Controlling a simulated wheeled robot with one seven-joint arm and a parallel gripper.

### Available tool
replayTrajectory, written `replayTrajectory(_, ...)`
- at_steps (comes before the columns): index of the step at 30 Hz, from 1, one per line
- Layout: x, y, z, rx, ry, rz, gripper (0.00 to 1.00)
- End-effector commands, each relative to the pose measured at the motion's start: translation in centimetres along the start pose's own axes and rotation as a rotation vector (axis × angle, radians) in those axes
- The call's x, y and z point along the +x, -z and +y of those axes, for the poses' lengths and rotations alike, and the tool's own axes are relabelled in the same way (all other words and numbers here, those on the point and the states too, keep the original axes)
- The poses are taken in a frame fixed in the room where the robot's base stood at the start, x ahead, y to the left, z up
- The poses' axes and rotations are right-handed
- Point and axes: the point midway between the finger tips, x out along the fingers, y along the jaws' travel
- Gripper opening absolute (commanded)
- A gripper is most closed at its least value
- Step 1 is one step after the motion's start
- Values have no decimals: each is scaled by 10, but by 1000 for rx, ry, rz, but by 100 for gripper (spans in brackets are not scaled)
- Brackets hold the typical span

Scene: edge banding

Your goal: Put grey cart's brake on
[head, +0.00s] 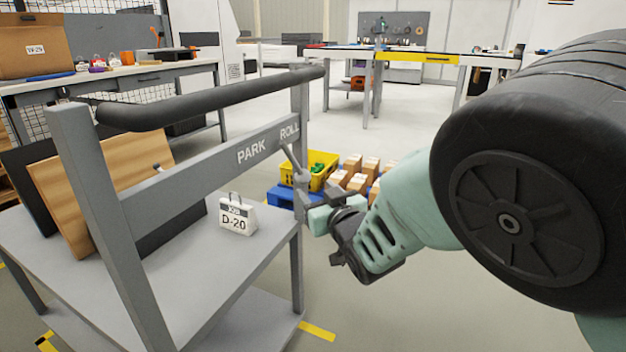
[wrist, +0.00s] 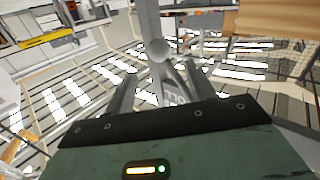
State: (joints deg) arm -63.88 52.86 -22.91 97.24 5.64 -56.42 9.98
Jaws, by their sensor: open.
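The grey cart (head: 205,185) stands at the left of the head view, with a black handlebar (head: 225,95) on top. Its crossbar is marked PARK on the left and ROLL on the right. A grey brake lever (head: 292,160) sits under the ROLL mark, its round knob (head: 302,179) near the cart's right post. My gripper (head: 308,201) is open, just below the knob; I cannot tell whether they touch. In the wrist view a grey bar and a round knob (wrist: 159,50) show beyond my gripper's dark edge.
The cart's shelf carries leaning boards (head: 95,190) and a white D-20 tag (head: 237,215). Behind my gripper are a yellow crate (head: 322,172) and several cardboard boxes (head: 360,172). Workbenches stand at the back.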

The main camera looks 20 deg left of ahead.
Motion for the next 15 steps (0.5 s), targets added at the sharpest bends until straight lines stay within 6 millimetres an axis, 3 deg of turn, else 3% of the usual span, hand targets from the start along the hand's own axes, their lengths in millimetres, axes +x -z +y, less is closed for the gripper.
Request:
replayTrajectory(6,42,-2,0,-1,0,2,55)
replayTrajectory(15,82,-1,1,0,-1,1,55)
